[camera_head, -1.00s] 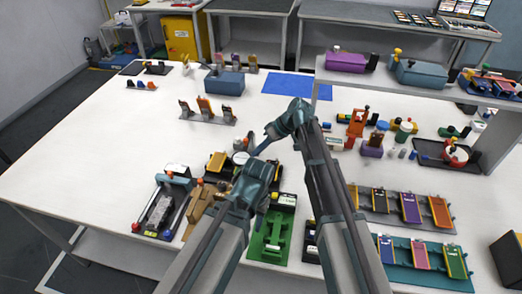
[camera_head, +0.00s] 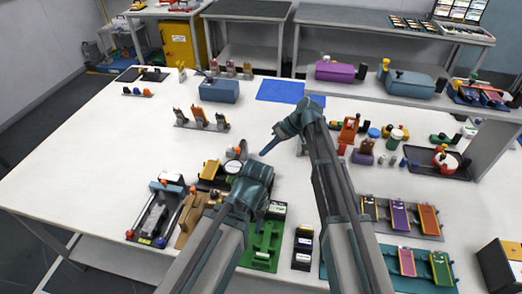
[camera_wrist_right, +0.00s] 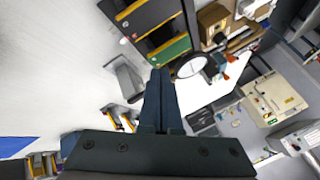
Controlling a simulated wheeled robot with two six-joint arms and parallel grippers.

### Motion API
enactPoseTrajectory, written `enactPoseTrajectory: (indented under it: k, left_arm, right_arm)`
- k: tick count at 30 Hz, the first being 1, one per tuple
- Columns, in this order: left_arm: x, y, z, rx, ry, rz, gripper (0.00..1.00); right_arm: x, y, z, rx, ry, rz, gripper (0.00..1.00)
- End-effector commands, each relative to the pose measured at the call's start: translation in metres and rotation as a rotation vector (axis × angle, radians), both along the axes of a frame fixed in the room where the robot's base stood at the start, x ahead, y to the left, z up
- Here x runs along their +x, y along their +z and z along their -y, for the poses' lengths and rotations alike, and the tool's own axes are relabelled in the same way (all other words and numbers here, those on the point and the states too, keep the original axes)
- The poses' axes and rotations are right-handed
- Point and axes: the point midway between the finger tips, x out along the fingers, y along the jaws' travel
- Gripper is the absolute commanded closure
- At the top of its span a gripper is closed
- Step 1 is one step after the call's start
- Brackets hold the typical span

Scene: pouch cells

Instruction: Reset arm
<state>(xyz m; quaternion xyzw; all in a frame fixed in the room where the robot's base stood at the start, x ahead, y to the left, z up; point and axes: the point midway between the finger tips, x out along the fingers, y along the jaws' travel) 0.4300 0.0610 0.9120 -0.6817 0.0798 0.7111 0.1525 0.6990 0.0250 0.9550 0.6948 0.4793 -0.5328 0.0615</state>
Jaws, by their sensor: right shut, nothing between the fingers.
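My right gripper (camera_head: 266,150) is at the end of the arm that comes in from the lower right and points down and to the left. It is above the middle of the white table (camera_head: 90,150), apart from the things around it. In the right wrist view its dark fingers (camera_wrist_right: 160,85) lie together with nothing between them. My left arm's wrist (camera_head: 250,182) is over the front of the table, beside the green fixture (camera_head: 263,243). The left fingers are mostly hidden by the wrist, so their opening does not show.
A black tray (camera_head: 152,218) with devices stands front left. A round white dial (camera_head: 233,168) is near both grippers. Racks with coloured pouch cells (camera_head: 399,215) are on the right. A blue box (camera_head: 218,91) and blue mat (camera_head: 280,92) are farther back. The table's left part is clear.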

Motion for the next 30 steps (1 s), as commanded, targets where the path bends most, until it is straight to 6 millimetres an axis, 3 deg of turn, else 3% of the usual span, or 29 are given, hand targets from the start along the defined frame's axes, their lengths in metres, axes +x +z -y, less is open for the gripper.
enactPoseTrajectory:
  k: [1,3,9,20,22,26,30]
  left_arm:
    - [0.0,0.015,0.0,0.0,0.0,0.0,0.5]
    - [0.0,0.026,0.0,0.0,0.0,0.0,0.5]
    - [0.0,0.046,0.0,0.0,0.0,0.0,0.5]
    - [0.0,0.047,0.0,0.0,0.0,0.0,0.5]
    - [0.0,0.047,0.0,0.0,0.0,0.0,0.5]
    - [0.0,0.047,0.0,0.0,0.0,0.0,0.5]
    - [0.0,0.047,0.0,0.0,0.0,0.0,0.5]
  right_arm:
    - [-0.001,0.015,0.007,0.0,-0.002,0.0,1.0]
    - [-0.002,0.026,0.014,0.0,-0.002,0.001,1.0]
    - [-0.004,0.046,0.031,0.0,-0.002,0.001,1.0]
    - [-0.005,0.047,0.036,0.0,0.0,0.0,1.0]
    - [-0.013,0.046,0.034,-0.014,-0.004,-0.009,1.0]
    - [-0.067,0.033,0.029,-0.128,-0.048,-0.07,1.0]
    - [-0.153,0.014,0.035,-0.354,-0.165,-0.146,1.0]
